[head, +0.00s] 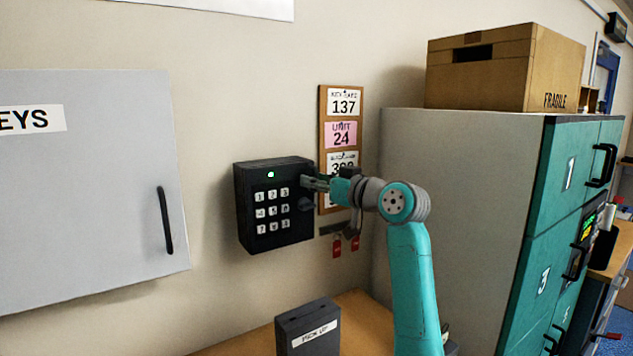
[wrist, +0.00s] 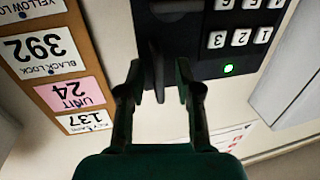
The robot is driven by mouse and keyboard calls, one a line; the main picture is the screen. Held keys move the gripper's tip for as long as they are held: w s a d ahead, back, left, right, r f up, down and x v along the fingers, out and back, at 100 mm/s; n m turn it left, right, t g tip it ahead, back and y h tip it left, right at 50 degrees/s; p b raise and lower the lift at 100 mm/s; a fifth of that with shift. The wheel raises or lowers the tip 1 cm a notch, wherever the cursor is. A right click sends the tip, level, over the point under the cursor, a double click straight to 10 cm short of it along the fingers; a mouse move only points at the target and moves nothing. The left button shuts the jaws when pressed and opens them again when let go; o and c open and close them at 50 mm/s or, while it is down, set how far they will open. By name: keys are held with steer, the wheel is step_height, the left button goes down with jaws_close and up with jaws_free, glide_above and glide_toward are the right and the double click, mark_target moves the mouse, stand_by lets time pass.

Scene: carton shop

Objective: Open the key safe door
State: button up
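The black key safe (head: 243,205) is fixed to the wall, with a keypad (head: 272,209) of white keys on its front. A small green light (head: 270,174) is lit above the keys and also shows in the wrist view (wrist: 228,68). The safe door looks closed. My gripper (head: 312,183) is at the safe's upper right edge. In the wrist view, which is upside down, my gripper's fingers (wrist: 160,85) are apart, with a dark upright edge or lever (wrist: 157,75) between them. Contact is unclear.
A board (head: 323,150) with number cards hangs right of the safe, close behind my gripper. Red key tags (head: 337,248) hang below it. A grey KEYS cabinet (head: 110,190) is at left. A dark PICK UP box (head: 308,325) stands below. Teal lockers (head: 580,180) stand at right.

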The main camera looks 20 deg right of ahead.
jaws_close()
steer(key=shift+s, duration=0.15)
